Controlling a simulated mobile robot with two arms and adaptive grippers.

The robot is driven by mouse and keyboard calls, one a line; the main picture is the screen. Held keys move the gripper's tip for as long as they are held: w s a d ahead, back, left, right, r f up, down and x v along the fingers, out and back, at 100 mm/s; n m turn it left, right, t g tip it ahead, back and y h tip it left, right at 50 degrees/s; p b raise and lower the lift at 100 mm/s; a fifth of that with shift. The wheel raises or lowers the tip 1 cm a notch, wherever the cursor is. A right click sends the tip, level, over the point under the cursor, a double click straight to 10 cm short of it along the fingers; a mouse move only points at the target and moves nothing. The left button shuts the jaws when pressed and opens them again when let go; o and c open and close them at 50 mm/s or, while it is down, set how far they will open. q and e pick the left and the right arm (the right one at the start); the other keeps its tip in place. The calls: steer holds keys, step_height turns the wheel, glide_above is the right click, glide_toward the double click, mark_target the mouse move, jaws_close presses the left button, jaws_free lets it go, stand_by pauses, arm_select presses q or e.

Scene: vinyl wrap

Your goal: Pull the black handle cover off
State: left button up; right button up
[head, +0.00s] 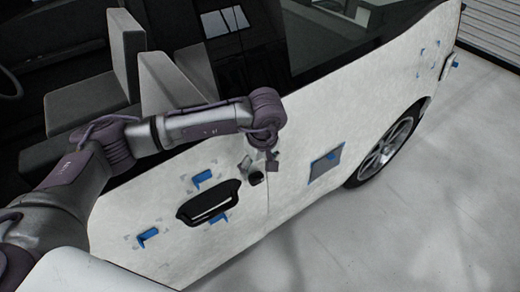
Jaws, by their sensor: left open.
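A black door handle piece (208,203) with a pale bar across its middle sits on the white-wrapped car door (160,210). A small dark part (256,178) sits to its right, close to the door's rear seam. I cannot tell which of the two is the handle cover. My left gripper (272,166) hangs from the end of my left arm, just right of and slightly above the small dark part. It is open, with nothing visible between its fingers; it looks apart from the long handle piece. My right gripper is not in view.
Blue tabs (203,177) stick to the wrap around the handle, with another at lower left (148,236). A grey square patch (325,164) with blue tape lies on the rear panel. A rear wheel (386,150) is at right. Pale floor (400,235) at lower right is clear.

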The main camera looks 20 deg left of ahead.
mark_target(257, 176)
arm_select(q)
steer(key=f, duration=0.4)
steer(key=shift+w+a+f+p, duration=0.1)
steer(key=shift+w+a+p, duration=0.1)
steer(key=shift+p, duration=0.15)
steer(key=shift+f, duration=0.35)
steer(key=shift+a+f, duration=0.1)
steer(key=shift+f, duration=0.15)
steer(key=shift+w+f, duration=0.15)
steer(key=shift+c, duration=0.2)
steer(key=c, duration=1.1)
steer(key=o, duration=0.4)
steer(key=c, duration=0.6)
steer(key=shift+c, duration=0.2)
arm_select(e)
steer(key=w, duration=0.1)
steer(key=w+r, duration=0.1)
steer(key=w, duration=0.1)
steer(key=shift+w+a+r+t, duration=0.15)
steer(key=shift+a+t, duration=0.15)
